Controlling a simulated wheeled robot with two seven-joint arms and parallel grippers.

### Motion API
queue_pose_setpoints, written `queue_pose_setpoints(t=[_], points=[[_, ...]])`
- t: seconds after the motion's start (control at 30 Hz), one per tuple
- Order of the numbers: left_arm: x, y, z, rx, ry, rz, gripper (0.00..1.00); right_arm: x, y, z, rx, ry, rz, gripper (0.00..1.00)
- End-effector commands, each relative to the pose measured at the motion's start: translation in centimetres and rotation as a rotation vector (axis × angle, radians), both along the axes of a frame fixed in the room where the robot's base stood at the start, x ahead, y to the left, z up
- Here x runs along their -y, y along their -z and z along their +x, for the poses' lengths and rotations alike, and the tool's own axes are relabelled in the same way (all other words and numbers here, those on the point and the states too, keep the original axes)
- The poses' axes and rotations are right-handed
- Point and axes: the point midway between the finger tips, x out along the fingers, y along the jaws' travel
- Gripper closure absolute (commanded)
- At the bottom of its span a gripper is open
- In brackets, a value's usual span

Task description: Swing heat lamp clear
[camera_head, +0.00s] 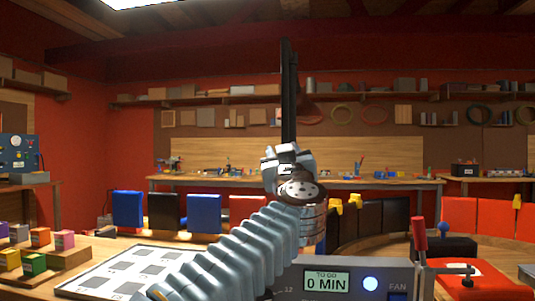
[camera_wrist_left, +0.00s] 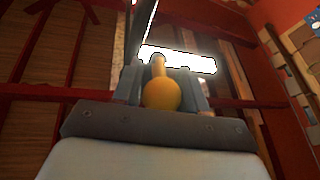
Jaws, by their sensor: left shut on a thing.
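My left gripper (camera_head: 285,155) is raised in the middle of the head view, its arm coming up from the lower left. In the left wrist view its fingers (camera_wrist_left: 160,85) are shut on a round orange knob (camera_wrist_left: 161,94) with a short stem. A tall, narrow black upright (camera_head: 289,90), perhaps the heat lamp seen edge-on, rises just behind the gripper. A dark bar (camera_wrist_left: 143,35) also shows beyond the fingers in the left wrist view. The gripper hides the upright's lower end and the knob in the head view. My right gripper is not in view.
A grey control box (camera_head: 340,283) reading "0 MIN" stands at the front, with a red-handled lever (camera_head: 419,235) beside it. A white tray (camera_head: 75,288) and coloured blocks (camera_head: 40,237) lie on the left table. The air around the upright looks clear.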

Motion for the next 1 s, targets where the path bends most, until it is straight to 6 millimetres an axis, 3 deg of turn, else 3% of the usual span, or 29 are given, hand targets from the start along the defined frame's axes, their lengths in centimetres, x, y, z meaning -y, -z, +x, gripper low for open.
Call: queue_pose_setpoints(t=[0.53, 0.57, 0.67, 0.7, 1.0], points=[[-0.11, -0.04, 0.13, 0.001, -0.038, -0.009, 1.0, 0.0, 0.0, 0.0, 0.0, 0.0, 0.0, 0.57], [-0.12, -0.04, 0.13, 0.001, -0.039, -0.009, 0.56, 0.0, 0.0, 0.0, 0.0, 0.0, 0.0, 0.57], [-0.08, -0.05, 0.12, 0.001, -0.038, -0.008, 0.41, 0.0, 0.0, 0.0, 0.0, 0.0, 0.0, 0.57], [-0.03, -0.05, 0.11, 0.002, -0.037, -0.007, 0.38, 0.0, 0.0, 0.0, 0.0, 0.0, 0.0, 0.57], [0.37, 0.17, -0.2, 0.001, -0.029, -0.004, 0.38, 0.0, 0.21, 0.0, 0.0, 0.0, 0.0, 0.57]])
